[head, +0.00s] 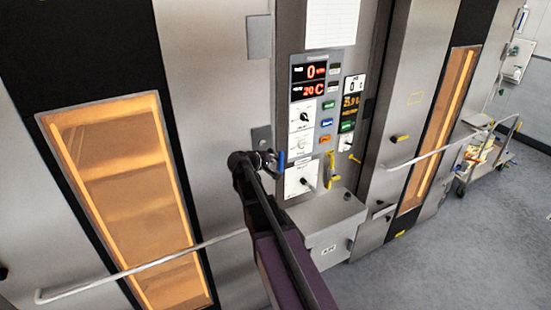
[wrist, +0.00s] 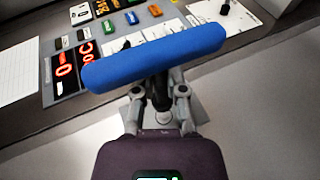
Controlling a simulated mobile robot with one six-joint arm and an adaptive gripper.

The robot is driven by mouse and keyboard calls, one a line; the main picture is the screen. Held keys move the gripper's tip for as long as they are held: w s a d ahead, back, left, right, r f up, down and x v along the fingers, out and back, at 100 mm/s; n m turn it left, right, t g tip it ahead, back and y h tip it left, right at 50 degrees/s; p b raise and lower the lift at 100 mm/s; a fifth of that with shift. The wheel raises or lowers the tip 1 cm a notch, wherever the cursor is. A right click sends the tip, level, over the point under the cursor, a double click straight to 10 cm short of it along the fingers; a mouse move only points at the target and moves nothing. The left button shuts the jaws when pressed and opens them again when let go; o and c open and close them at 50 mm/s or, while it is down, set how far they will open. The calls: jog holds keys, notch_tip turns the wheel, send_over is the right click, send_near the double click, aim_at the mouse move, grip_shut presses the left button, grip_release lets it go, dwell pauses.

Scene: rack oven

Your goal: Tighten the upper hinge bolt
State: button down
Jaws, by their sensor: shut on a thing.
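My gripper (head: 268,160) is beside the oven's control column in the head view. In the wrist view my gripper (wrist: 158,88) is shut on a tool with a thick blue bar handle (wrist: 155,57), which lies crosswise past the fingertips. A dark shaft shows between the fingers. The blue handle (head: 281,160) shows only as a small edge in the head view. A grey upper plate (head: 258,37) and a grey lower plate (head: 262,133) sit on the steel left of the column. My gripper is close to the lower plate. I cannot make out the upper hinge bolt.
The control panel (head: 318,108) with lit displays and knobs is right beside my gripper. An oven door window (head: 125,190) and a long handle bar (head: 140,266) are at left. A second window (head: 436,130) and a trolley (head: 487,160) are at right. Floor (head: 450,255) is clear at lower right.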

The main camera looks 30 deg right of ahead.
aim_at(271, 151)
jog(key=shift+f+b, duration=0.15)
jog(key=shift+b, duration=0.2)
jog(key=shift+d+f+h+b, duration=0.3)
jog(key=shift+h+b, duration=0.4)
jog(key=shift+b, duration=0.5)
jog(key=h+b, duration=0.1)
jog(key=n+t+h+b, duration=0.1)
jog(key=b, duration=0.1)
jog(key=shift+s+d+b, duration=0.15)
jog(key=shift+d+b, duration=0.1)
jog(key=shift+b, duration=0.05)
jog(key=h+b, duration=0.2)
jog(key=b, duration=0.1)
jog(key=shift+a+n+t, duration=0.1)
jog(key=shift+n+t, duration=0.2)
jog(key=shift+t, duration=0.1)
jog(key=shift+a+r+n+t+h+b, duration=0.25)
jog(key=shift+h+b, duration=0.25)
jog(key=shift+b, duration=0.25)
jog(key=shift+a+r+n+t+h+b, duration=0.15)
jog(key=shift+a+t+h+b, duration=0.1)
jog(key=shift+h+b, duration=0.35)
jog(key=shift+f, duration=0.1)
jog(key=shift+w, duration=2.4)
jog(key=shift+w, duration=0.95)
jog(key=shift+r+y+p, duration=0.25)
jog(key=shift+y+p, duration=0.05)
jog(key=shift+p, duration=0.1)
